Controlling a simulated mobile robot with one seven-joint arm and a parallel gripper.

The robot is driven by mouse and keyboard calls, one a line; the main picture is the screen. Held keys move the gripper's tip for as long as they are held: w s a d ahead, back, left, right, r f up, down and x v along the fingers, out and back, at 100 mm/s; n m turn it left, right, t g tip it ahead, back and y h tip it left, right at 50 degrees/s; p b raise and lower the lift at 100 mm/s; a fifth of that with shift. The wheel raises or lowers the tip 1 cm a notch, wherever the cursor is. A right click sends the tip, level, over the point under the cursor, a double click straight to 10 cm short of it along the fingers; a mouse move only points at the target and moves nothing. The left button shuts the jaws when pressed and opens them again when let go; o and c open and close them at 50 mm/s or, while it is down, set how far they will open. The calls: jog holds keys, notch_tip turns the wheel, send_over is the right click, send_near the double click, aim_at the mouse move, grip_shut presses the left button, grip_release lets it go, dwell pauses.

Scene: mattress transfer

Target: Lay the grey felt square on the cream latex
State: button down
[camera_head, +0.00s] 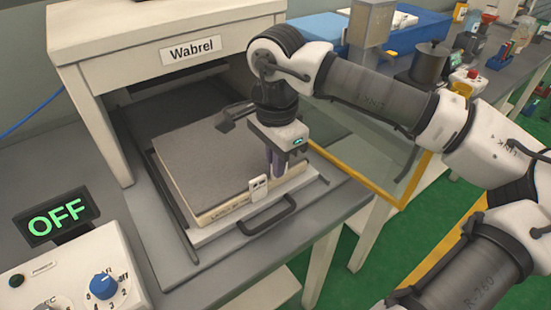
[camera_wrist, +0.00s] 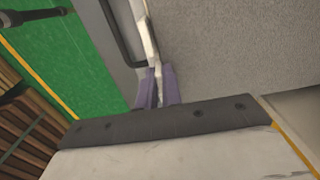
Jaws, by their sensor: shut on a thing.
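The felt's rough grey surface also fills the upper right of the wrist view (camera_wrist: 240,45). My gripper (camera_head: 276,172) points down at the front edge of this stack, near its right corner. In the wrist view its purple fingers (camera_wrist: 160,88) are close together around a thin pale strip at the felt's edge. The fingertips are partly hidden, so the exact grip on the edge is unclear.
A white tag (camera_head: 258,187) sits on the stack's front edge. Below it is the tray's dark handle (camera_head: 266,215). The "Wabrel" housing (camera_head: 170,60) overhangs the back. A control box (camera_head: 75,270) with an "OFF" display (camera_head: 56,216) stands at the left. A yellow bar (camera_head: 365,180) runs at the right.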

jog(key=shift+f, duration=0.15)
jog(key=c, duration=1.6)
grip_release()
jog(key=shift+o, duration=0.2)
notch_tip(320, 180, up, 12)
jog(key=shift+r+b, duration=0.25)
jog(key=shift+b, duration=0.15)
jog(key=shift+r, duration=0.1)
